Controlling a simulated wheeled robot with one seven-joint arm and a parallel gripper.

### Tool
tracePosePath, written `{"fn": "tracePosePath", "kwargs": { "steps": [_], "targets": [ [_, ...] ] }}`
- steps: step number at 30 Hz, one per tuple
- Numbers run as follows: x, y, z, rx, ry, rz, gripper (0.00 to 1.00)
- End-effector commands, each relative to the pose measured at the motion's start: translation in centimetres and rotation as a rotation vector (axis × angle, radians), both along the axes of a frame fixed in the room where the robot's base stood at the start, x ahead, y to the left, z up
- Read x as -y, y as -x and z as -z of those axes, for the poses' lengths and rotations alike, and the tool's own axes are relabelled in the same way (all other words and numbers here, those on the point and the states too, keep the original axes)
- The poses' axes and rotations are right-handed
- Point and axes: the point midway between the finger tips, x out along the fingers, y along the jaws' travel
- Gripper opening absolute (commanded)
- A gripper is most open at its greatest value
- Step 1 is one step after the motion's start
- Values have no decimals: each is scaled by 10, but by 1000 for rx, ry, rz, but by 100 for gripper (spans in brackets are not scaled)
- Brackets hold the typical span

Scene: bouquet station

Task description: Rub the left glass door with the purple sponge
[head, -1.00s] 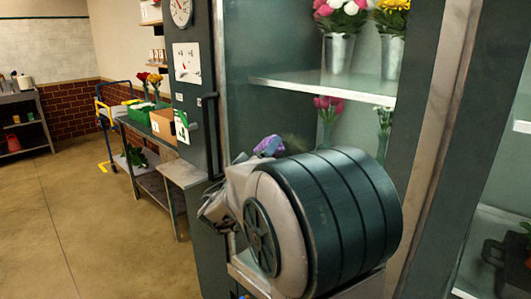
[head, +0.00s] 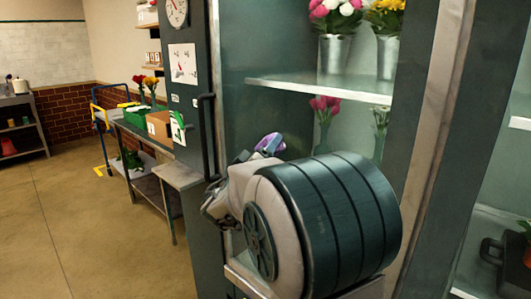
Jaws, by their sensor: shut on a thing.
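The left glass door (head: 243,48) of the tall dark green cooler fills the middle of the head view, with a dark vertical handle (head: 207,130) at its left edge. The purple sponge (head: 269,142) shows as a small patch just above my arm, in front of the lower glass. My gripper (head: 262,154) is shut on the sponge, mostly hidden behind my large arm link. I cannot tell whether the sponge touches the glass.
Behind the glass, a shelf (head: 300,86) holds flowers in metal vases (head: 333,55), with pink flowers (head: 324,106) below. A workbench (head: 178,176) with a green bin and cardboard box stands left. Open floor (head: 80,235) lies at far left.

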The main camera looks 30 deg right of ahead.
Motion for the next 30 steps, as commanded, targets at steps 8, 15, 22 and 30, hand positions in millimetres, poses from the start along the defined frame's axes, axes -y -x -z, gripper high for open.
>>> {"fn": "tracePosePath", "kwargs": {
  "steps": [8, 15, 22, 30],
  "targets": [
    [4, 7, 2, 3, 0, 1, 43],
    [10, 27, 3, 3, -1, 0, 43],
    [13, 37, 1, 0, 0, 0, 43],
    [21, 54, 4, 3, 0, 1, 43]
  ]
}}
